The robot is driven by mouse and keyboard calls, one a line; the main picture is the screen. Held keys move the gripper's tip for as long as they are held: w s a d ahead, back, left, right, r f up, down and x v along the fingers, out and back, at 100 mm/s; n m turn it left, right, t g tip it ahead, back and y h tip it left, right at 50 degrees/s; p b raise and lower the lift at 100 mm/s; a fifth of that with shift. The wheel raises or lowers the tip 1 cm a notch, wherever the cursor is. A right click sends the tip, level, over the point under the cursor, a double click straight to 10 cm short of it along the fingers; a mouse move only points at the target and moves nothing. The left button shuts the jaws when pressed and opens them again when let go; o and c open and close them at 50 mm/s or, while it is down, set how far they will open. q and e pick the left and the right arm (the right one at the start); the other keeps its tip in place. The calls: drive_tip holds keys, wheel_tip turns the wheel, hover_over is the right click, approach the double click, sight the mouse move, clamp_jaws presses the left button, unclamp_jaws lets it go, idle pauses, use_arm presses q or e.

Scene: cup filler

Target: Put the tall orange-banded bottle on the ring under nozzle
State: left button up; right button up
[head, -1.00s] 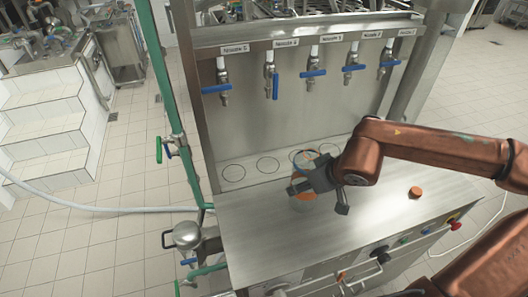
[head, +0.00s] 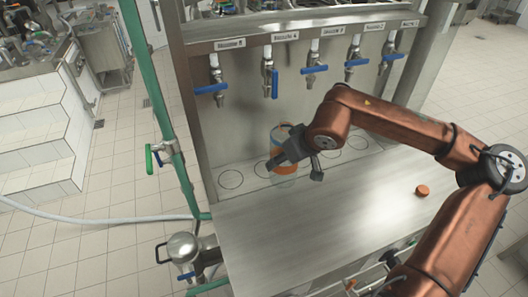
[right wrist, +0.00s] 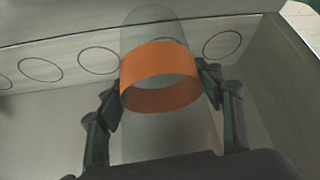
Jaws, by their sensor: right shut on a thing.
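The tall clear bottle (head: 284,178) with its wide orange band (right wrist: 160,75) is in my right gripper (head: 293,160), which is shut around it. In the right wrist view both fingers lie against the bottle's sides near the band. The bottle looks roughly upright, at the row of rings below the nozzles. I cannot tell whether its base touches the surface. Rings show at the left (head: 231,179) and right (head: 330,151) of it; another ring (right wrist: 165,46) shows behind the bottle in the right wrist view. My left gripper is out of view.
Several labelled nozzles with blue levers, one of them a nozzle (head: 313,70) near the middle, hang above the rings. A small orange cap (head: 422,190) lies on the steel worktop (head: 290,235). A green pipe (head: 165,120) stands at the left. The front worktop is mostly clear.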

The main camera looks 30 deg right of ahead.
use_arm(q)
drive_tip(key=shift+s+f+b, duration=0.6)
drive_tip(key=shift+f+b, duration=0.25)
use_arm(e)
drive_tip(key=shift+w+f, duration=0.6)
drive_tip(key=shift+w, duration=0.95)
drive_tip(key=shift+w+f, duration=0.6)
drive_tip(key=shift+w, duration=1)
drive_tip(key=shift+w+f, duration=0.6)
drive_tip(key=shift+w, duration=0.95)
drive_tip(key=shift+f, duration=0.2)
drive_tip(key=o, duration=1.1)
drive_tip(key=shift+o, duration=0.2)
